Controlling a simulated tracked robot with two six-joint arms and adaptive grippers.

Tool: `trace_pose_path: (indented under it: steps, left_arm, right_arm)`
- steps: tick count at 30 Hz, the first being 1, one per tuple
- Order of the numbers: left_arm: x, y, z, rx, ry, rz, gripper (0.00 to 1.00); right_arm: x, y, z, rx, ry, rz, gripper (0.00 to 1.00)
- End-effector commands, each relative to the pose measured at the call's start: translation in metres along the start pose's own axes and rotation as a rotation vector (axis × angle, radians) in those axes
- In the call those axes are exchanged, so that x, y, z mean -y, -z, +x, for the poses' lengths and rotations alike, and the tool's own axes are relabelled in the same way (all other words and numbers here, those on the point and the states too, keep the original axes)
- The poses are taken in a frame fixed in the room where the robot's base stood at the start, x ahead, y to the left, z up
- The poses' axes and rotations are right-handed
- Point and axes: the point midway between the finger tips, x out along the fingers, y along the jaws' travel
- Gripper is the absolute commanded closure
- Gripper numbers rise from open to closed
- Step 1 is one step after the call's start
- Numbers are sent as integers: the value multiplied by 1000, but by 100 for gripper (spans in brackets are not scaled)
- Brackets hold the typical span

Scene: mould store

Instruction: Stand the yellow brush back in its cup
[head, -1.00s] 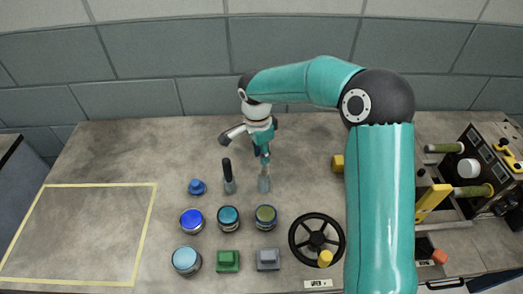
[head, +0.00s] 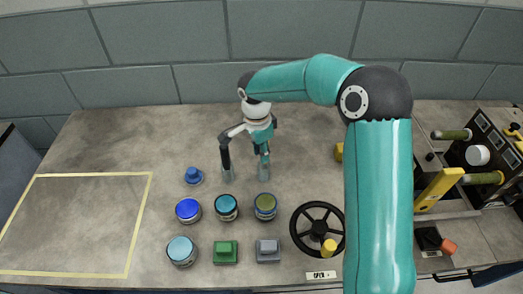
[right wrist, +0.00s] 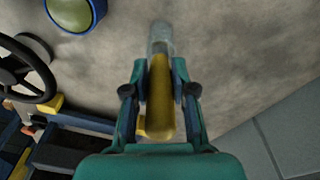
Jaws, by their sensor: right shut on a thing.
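My right gripper (right wrist: 160,85) is shut on the yellow brush (right wrist: 160,95), whose thick yellow handle lies between the two fingers in the right wrist view. Beyond the fingers, the far end of the brush meets a pale grey cup (right wrist: 160,38); I cannot tell how deep it sits in it. My left gripper is not in view.
Blue, teal and olive-topped jars (head: 266,206) stand in front of the cup. A yellow-taped area (head: 150,200) at left is empty.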

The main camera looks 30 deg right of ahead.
Motion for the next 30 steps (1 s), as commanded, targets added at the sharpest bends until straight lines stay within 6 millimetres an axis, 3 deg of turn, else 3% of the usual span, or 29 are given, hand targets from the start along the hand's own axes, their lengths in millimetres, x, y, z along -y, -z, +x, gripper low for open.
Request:
trace_pose_path:
  steps: [2, 3, 8, 20, 25, 30]
  left_arm:
    - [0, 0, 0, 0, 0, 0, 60]
    - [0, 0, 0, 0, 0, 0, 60]
    - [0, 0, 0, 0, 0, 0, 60]
    - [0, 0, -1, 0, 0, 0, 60]
    - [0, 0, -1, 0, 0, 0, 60]
    - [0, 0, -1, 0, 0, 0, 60]
  right_arm:
    - [0, 0, 0, 0, 0, 0, 100]
    - [0, 0, 0, 0, 0, 0, 73]
    - [0, 0, 0, 0, 0, -1, 46]
    - [1, -1, -4, 0, 1, -1, 45]
    - [1, -1, -24, -1, 4, 0, 45]
    - [1, -1, -58, 0, 5, -1, 45]
